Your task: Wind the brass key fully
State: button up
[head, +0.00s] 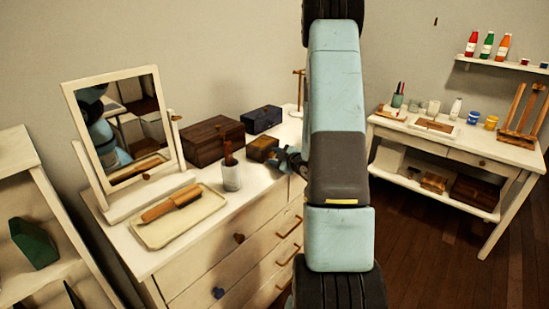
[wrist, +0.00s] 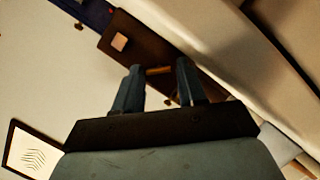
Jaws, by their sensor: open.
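A small brown wooden box (head: 262,148) stands on the white dresser top in the head view, just left of my gripper (head: 288,158). In the wrist view, my gripper (wrist: 159,66) is open, with its two fingers apart. A short brass-coloured bar (wrist: 158,71), which looks like the key, shows between the fingertips against a dark brown box (wrist: 150,48). I cannot tell whether either finger touches it. The key cannot be made out in the head view.
A larger wooden box (head: 213,139) and a dark blue box (head: 262,118) stand behind. A pot with a brush (head: 231,177), a tray (head: 153,233) and a mirror (head: 118,130) are left on the dresser. A table (head: 500,150) stands at right.

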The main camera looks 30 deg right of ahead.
jog(key=c, duration=0.7)
jog(key=shift+a, duration=0.3)
grip_shut()
jog(key=shift+d, duration=0.25)
jog(key=shift+d+m, duration=0.2)
jog(key=shift+m, duration=0.3)
jog(key=m+y, duration=0.1)
jog(key=m+g, duration=0.1)
jog(key=shift+d+r+m+g+y, duration=0.1)
jog(key=shift+d+m+g+y, duration=0.05)
jog(key=shift+m+g+y, duration=0.2)
jog(key=shift+w+d+m+g+y, duration=0.1)
jog(key=shift+m+g+y, duration=0.25)
jog(key=shift+m+y, duration=0.65)
jog(key=shift+m, duration=0.25)
